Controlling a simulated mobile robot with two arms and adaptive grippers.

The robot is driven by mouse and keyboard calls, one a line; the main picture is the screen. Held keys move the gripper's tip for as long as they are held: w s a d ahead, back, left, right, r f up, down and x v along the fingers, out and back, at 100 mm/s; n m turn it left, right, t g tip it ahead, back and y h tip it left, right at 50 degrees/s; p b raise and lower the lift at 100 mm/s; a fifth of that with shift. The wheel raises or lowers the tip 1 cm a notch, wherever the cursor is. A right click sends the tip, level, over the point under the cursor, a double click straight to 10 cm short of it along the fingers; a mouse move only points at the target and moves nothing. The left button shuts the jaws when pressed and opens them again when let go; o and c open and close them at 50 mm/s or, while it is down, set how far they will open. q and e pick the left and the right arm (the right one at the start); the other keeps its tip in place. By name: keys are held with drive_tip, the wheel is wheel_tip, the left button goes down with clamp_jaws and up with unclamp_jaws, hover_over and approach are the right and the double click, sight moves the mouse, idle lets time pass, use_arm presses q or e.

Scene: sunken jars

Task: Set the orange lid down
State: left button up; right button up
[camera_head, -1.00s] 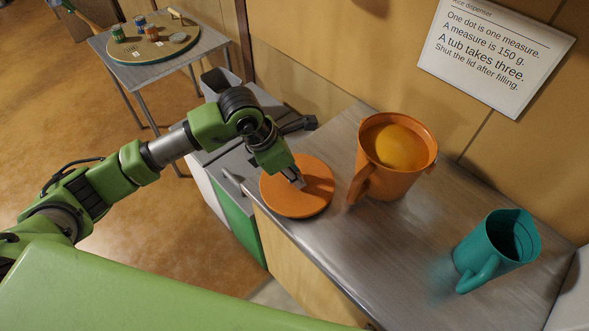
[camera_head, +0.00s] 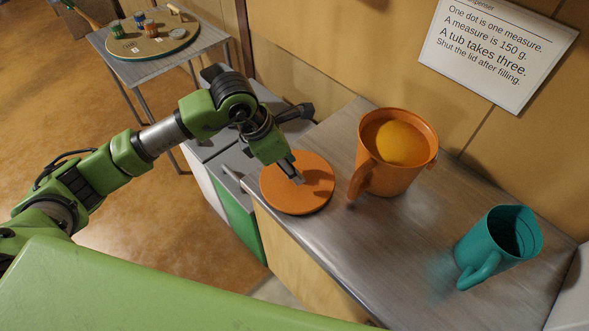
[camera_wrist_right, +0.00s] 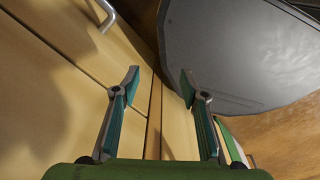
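The round orange lid (camera_head: 318,190) appears flat at the near left end of the metal counter, left of the orange jug. My left gripper (camera_head: 297,178) points down at the lid's middle. Its fingertips overlap the lid, and I cannot tell whether they are closed on a knob or apart from it. Any knob is hidden by the fingers. My right gripper (camera_wrist_right: 160,78) is open and empty in the right wrist view, in front of wooden cupboard fronts.
An orange jug (camera_head: 368,178) with a rounded yellow-orange content stands right of the lid. A teal jug (camera_head: 487,253) stands farther right on the counter (camera_head: 400,230). A wall sign (camera_head: 497,45) hangs behind. A side table (camera_head: 165,67) with a round board and small jars stands far left.

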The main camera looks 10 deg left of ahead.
use_arm(q)
drive_tip(key=b+v, duration=0.2)
drive_tip(key=v, duration=0.8)
drive_tip(key=shift+s, duration=0.1)
idle(1.0)
